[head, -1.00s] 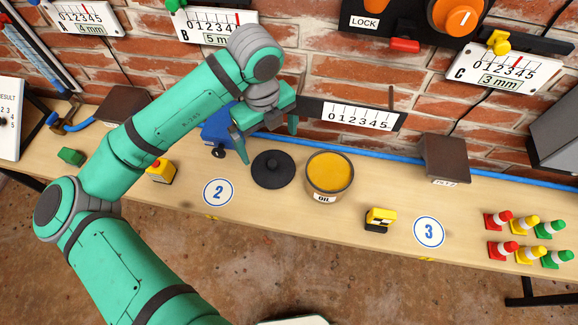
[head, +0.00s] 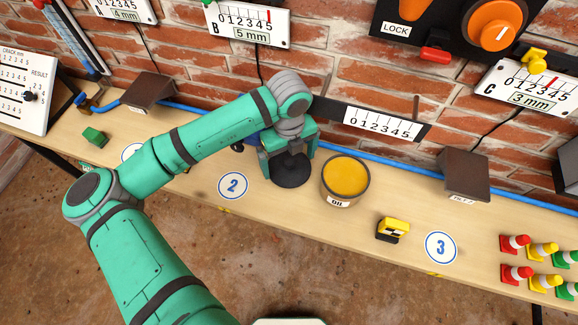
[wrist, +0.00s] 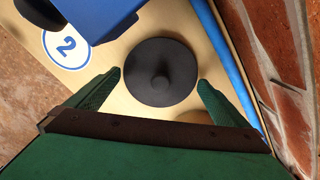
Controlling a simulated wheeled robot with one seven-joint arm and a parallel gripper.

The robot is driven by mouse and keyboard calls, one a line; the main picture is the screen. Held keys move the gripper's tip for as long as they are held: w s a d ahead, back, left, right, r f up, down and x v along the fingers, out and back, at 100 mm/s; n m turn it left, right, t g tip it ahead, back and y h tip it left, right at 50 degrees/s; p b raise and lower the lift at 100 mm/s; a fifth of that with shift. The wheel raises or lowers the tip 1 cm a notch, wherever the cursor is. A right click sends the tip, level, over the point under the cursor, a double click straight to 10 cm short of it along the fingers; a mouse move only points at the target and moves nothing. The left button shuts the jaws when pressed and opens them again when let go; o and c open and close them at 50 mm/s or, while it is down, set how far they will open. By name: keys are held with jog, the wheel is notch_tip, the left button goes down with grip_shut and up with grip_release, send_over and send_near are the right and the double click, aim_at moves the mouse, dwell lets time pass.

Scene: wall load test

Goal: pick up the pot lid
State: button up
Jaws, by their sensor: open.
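The pot lid (head: 290,172) is a dark grey disc with a small round knob, lying flat on the wooden bench to the left of the oil pot (head: 345,180). In the wrist view the lid (wrist: 160,72) shows almost whole, with its knob near the middle. My gripper (head: 287,162) is over the lid in the head view, partly covering its far side. In the wrist view my gripper (wrist: 159,80) is open, with its two green fingers apart on either side of the lid's near part and nothing between them.
A blue object (wrist: 95,15) stands close to the lid, left of it in the wrist view. A blue pipe (wrist: 222,55) and the brick wall (wrist: 285,70) are on the other side. A yellow-black block (head: 393,229) and several cones (head: 540,262) stand further right.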

jog(key=shift+f, duration=0.3)
jog(key=c, duration=0.8)
jog(key=shift+r, duration=0.1)
